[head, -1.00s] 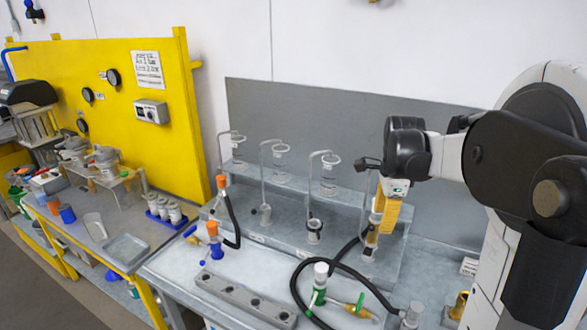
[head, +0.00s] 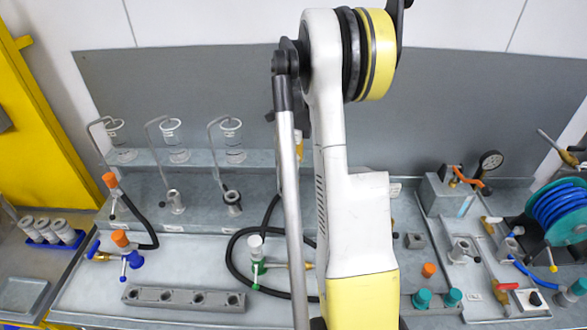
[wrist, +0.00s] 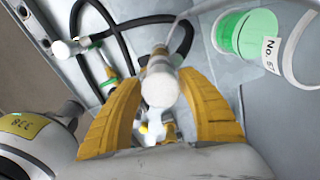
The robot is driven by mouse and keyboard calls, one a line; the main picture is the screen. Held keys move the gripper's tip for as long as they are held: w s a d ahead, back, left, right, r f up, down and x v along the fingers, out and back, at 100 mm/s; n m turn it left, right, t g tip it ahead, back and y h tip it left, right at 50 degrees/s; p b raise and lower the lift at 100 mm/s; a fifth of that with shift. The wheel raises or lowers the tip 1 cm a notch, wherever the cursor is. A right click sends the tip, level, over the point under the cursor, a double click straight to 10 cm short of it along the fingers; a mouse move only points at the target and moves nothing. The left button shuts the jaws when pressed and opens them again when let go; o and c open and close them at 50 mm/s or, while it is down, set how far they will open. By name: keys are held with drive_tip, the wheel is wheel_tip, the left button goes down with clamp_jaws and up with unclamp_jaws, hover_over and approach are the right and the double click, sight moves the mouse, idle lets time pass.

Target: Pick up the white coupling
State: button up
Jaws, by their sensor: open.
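In the wrist view a white cylindrical coupling (wrist: 160,88) stands between the two yellow fingers of my gripper (wrist: 160,80). The fingers are apart, one on each side of it. Whether either touches it I cannot tell. A black hose passes close behind it. In the head view my arm hides the coupling and nearly all of the gripper. Another white-topped fitting (head: 254,243) sits on a green valve on the bench; its white end (wrist: 60,48) also shows at the upper left of the wrist view.
A black hose (head: 233,245) loops around the green valve. A grey block with holes (head: 183,298) lies in front. Glass vessels on bent rods (head: 231,140) stand at the left. A green-filled vessel (wrist: 240,38) is near the right finger. A blue hose reel (head: 560,215) stands far right.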

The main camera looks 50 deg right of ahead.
drive_tip(key=f, duration=0.3)
drive_tip(key=shift+w+f, duration=0.1)
drive_tip(key=shift+w, duration=0.3)
drive_tip(key=shift+s, duration=0.15)
clamp_jaws()
drive_tip(key=shift+r, duration=0.6)
wheel_tip(320, 180, up, 3)
drive_tip(key=shift+f, duration=0.15)
drive_tip(key=s+d+r, duration=0.7)
drive_tip(key=s, duration=0.1)
drive_tip(key=shift+s+d+r, duration=0.15)
drive_tip(key=shift+s+d, duration=0.15)
drive_tip(key=shift+s, duration=0.05)
